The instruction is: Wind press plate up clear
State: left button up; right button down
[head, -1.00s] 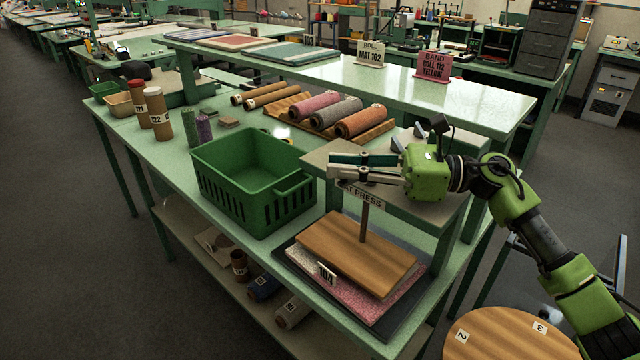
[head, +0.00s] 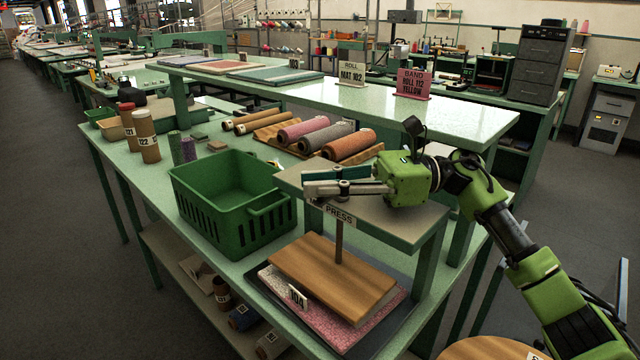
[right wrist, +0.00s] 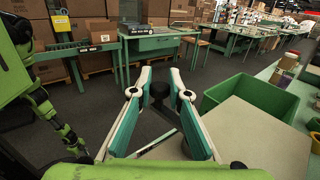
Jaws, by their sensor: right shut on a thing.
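The wooden press plate (head: 332,278) hangs level at the foot of a vertical screw rod (head: 339,242) under the labelled press beam (head: 425,228). Below it lies a pink and white speckled mat (head: 277,287) with a 104 tag (head: 298,296), on a dark base. I cannot tell whether plate and mat touch. My right gripper (head: 342,188) lies sideways over the beam, its fingers shut on the small dark knob at the rod's top. The fingers also show in the right wrist view (right wrist: 160,105), either side of a dark round knob.
A green crate (head: 232,240) stands close left of the press. Rolls (head: 349,146) lie on a wooden rack behind it. A raised shelf with signs (head: 411,83) runs along the back. A round wooden top (head: 490,349) is at the lower right.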

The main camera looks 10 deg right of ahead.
jog(key=c, duration=1.9)
grip_release()
jog(key=shift+r, duration=0.1)
jog(key=shift+s+d, duration=0.2)
jog(key=shift+d, duration=3.6)
